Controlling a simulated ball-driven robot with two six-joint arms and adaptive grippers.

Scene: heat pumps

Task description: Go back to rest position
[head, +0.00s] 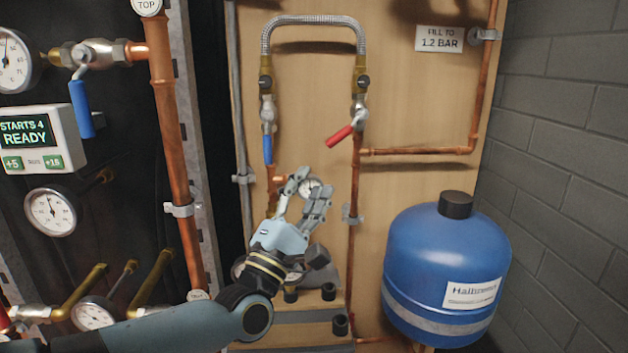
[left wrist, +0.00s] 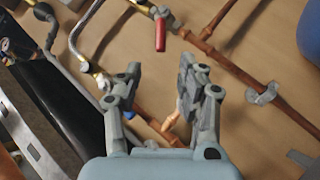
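My left gripper (head: 307,187) reaches in from the lower left in the head view, in front of the wooden panel. Its fingers are spread apart with nothing between them. In the left wrist view the left gripper (left wrist: 157,88) is also open and empty, with copper pipe behind the fingers. A red lever (head: 340,136) and a blue lever (head: 267,148) hang on valves above the gripper, apart from it. My right gripper is not in view.
A blue tank (head: 447,266) stands at the right, beside a grey block wall (head: 567,130). A braided hose (head: 313,20) arches above. At the left are copper pipes (head: 172,150), a display box (head: 38,140), another blue lever (head: 82,108) and several gauges.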

